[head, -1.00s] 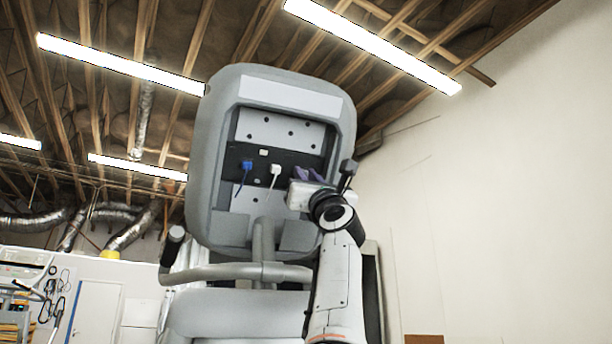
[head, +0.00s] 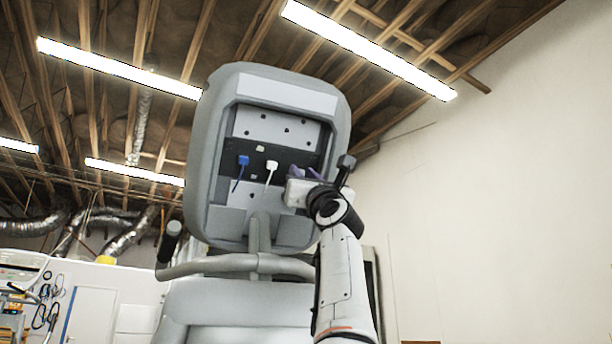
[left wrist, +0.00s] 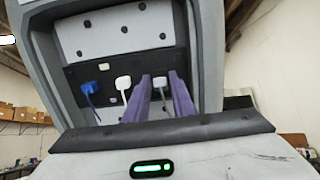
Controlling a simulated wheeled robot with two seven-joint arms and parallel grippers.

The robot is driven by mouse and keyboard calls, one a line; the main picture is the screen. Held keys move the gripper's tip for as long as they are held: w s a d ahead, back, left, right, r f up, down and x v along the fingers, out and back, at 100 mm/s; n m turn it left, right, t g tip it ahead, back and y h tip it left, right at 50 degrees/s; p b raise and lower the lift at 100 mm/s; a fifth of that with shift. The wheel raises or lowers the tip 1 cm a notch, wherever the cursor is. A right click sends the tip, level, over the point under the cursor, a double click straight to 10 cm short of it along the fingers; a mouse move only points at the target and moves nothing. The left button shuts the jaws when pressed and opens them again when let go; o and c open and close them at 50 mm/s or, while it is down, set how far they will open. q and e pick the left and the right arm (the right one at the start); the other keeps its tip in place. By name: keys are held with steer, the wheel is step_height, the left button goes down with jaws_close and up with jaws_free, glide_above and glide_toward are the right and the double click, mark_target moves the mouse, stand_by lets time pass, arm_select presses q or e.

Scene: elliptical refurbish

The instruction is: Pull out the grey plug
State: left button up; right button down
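The grey plug (left wrist: 158,82) sits in the black strip of the console's back in the left wrist view, with its cable hanging down. It is right of the white plug (left wrist: 123,83). My left gripper (left wrist: 159,76) is open, its two purple fingers apart. In that picture the plug shows between the fingertips; I cannot tell whether they touch it. In the head view my left gripper (head: 302,172) reaches the right part of the strip, and the grey plug is hidden there. My right gripper is not in view.
A blue plug (head: 243,160) and the white plug (head: 272,166) with hanging cables are left of the gripper. The raised rim of the grey console (head: 210,160) surrounds the recess. A handlebar (head: 235,264) crosses below. The space by the right wall (head: 480,200) is clear.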

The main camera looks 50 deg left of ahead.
arm_select(q)
steer(key=shift+o, duration=1.1)
steer(key=shift+d+t, duration=0.1)
steer(key=shift+t, duration=0.2)
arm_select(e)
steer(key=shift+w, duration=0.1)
